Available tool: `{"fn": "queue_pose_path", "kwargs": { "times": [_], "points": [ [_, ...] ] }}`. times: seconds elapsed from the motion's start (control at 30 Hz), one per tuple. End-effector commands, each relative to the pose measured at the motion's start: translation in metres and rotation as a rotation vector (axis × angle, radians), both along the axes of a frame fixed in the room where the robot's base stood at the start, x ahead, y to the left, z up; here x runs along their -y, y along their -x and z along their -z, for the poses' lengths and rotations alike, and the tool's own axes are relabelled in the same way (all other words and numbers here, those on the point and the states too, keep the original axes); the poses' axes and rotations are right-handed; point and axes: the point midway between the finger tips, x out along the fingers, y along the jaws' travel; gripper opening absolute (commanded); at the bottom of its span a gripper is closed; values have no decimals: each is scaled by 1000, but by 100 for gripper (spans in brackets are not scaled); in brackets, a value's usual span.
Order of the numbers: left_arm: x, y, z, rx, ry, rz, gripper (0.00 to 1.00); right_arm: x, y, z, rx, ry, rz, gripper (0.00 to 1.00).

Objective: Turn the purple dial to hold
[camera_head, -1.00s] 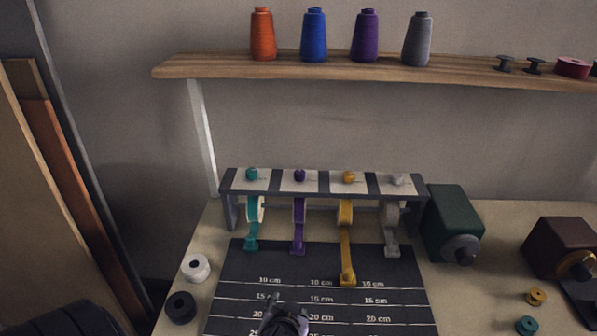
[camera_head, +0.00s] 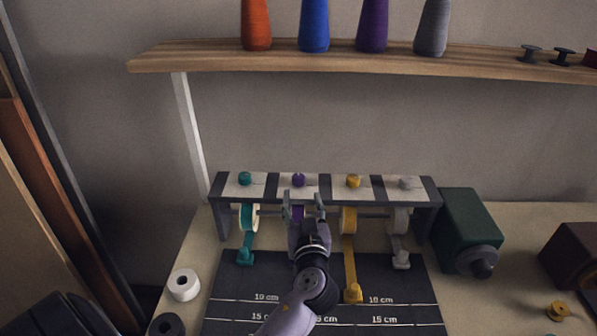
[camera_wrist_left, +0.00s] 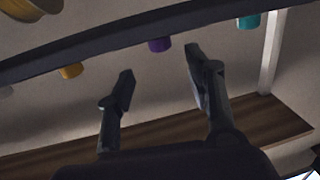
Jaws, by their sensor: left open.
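The purple dial (camera_head: 298,180) sits on the top bar of the ribbon rack (camera_head: 328,178), second from the left. Its pointer setting is too small to read. My left gripper (camera_head: 304,203) is open and empty, just in front of the bar and below the dial, not touching it as far as I can see. In the left wrist view, which looks upside down, the purple dial (camera_wrist_left: 160,44) shows beyond the open fingers of my left gripper (camera_wrist_left: 158,85). The purple ribbon (camera_head: 298,213) is mostly hidden behind my gripper. My right gripper is not in view.
A teal dial (camera_head: 245,179), a yellow dial (camera_head: 353,181) and a grey dial (camera_head: 404,183) share the bar. A green box (camera_head: 468,229) stands close at the rack's right end. A wooden shelf (camera_head: 200,57) with thread cones hangs above. White (camera_head: 183,285) and black rolls lie at left.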

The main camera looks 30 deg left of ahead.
Motion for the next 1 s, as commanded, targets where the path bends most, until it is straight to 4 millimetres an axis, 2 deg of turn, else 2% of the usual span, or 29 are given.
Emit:
{"fn": "queue_pose_path", "kwargs": {
  "times": [0.03, 0.2, 0.43, 0.63, 0.9, 1.0],
  "points": [
    [-9, -10, -5, 0, -5, -2, 48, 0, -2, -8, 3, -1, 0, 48],
    [-32, -38, -4, -1, -3, -2, 48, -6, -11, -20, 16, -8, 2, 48],
    [-54, -67, -2, -1, -2, -1, 48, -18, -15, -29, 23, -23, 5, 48],
    [-63, -76, 0, -1, 1, -1, 48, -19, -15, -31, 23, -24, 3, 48],
    [-63, -77, 1, -1, 1, -1, 48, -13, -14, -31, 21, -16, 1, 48],
    [-63, -77, 1, -1, 1, -1, 42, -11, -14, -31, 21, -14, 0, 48]
  ]
}}
